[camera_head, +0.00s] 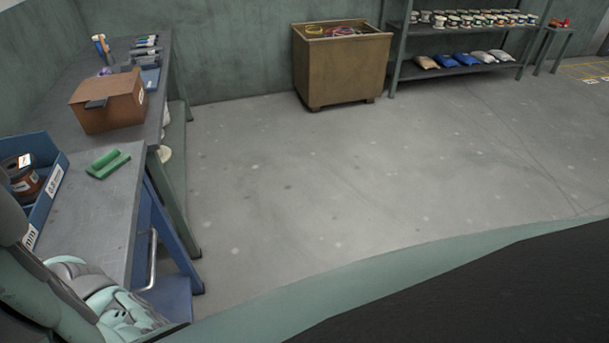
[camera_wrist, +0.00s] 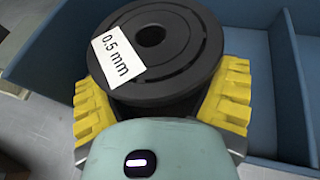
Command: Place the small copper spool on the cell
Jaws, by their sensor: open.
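A spool (camera_wrist: 187,68) with black flanges and a white "0.5 mm" label fills the upper middle of the wrist view. My gripper (camera_wrist: 162,98) is open, with one yellow finger pad on each side of this spool. Whether the pads touch it I cannot tell. The spool's winding is hidden under its top flange. A blue bin (camera_wrist: 285,68) with dividers lies around and to the right of it. In the head view the blue bin (camera_head: 52,192) stands at the left, with a dark-flanged copper spool (camera_head: 27,184) in it. I cannot identify the cell.
A brown cardboard box (camera_head: 112,108) stands behind. A wooden crate (camera_head: 342,68) and a shelf with several spools (camera_head: 470,20) stand at the back. The floor between is clear.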

